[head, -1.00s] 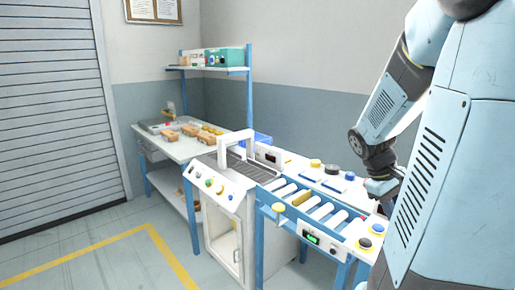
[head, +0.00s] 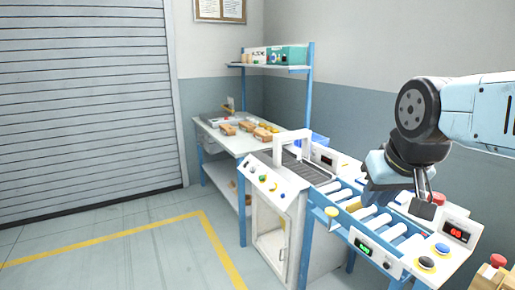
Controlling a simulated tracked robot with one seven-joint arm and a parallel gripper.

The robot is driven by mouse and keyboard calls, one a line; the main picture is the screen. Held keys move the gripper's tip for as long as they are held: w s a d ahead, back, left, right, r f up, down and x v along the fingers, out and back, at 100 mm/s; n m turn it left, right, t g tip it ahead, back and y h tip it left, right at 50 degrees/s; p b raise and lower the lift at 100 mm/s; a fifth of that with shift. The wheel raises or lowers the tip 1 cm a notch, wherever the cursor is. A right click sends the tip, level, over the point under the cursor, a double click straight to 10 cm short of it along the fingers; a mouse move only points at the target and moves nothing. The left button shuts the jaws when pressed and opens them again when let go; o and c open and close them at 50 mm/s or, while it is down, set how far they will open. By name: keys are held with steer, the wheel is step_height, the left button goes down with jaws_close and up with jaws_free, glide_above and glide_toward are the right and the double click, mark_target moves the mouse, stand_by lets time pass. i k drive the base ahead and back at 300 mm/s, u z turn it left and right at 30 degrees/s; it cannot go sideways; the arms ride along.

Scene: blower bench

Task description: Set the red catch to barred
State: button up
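I cannot make out for sure which part is the red catch. A small red part (head: 439,198) shows just beside my gripper on the panel at the right end of the bench. A red knob (head: 497,260) sits on a yellowish block at the lower right edge. My gripper (head: 424,208) points down over the right end of the roller conveyor, close to the red-lit display box. Its dark fingertips are small here, and I cannot tell whether they are apart. My arm hides part of the panel behind it.
A table (head: 226,142) with brown blocks stands behind. The floor at left is clear.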

mark_target(497, 260)
steer(key=z, duration=1.6)
steer(key=k, duration=0.5)
steer(key=u, duration=0.85)
steer(key=i, duration=0.35)
steer(key=z, duration=0.2)
